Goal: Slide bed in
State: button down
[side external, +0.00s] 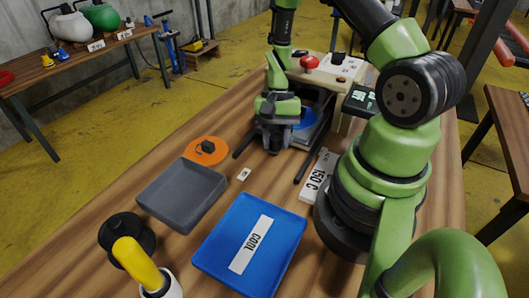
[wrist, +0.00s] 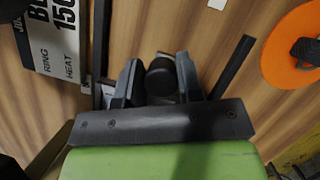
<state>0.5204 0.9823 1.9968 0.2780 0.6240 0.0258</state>
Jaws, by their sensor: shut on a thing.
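The beige press-like machine (side external: 341,68) stands at the back of the wooden table, with a red button on top. A grey bed (side external: 320,132) shows at its front opening, with a blue round piece (side external: 304,118) on or above it. Two dark rails (side external: 304,166) reach out from the machine over the table; in the wrist view one rail (wrist: 232,66) runs beside my fingers. My gripper (side external: 271,136) is low in front of the bed. In the wrist view my gripper (wrist: 160,82) is shut on a round black knob (wrist: 161,75). How far the bed sits inside is partly hidden by my gripper.
A label plate reading "150 C" (side external: 318,178) lies right of the rails. An orange disc (side external: 206,151) with a black knob, a grey tray (side external: 182,193) and a blue tray marked "COOL" (side external: 213,247) are nearer. A yellow-handled tool (side external: 130,252) stands front left.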

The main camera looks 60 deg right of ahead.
jog(key=d, duration=0.7)
jog(key=shift+w, duration=0.15)
jog(key=c, duration=0.8)
grip_release()
jog(key=shift+a+r, duration=0.1)
notch_tip(320, 180, up, 10)
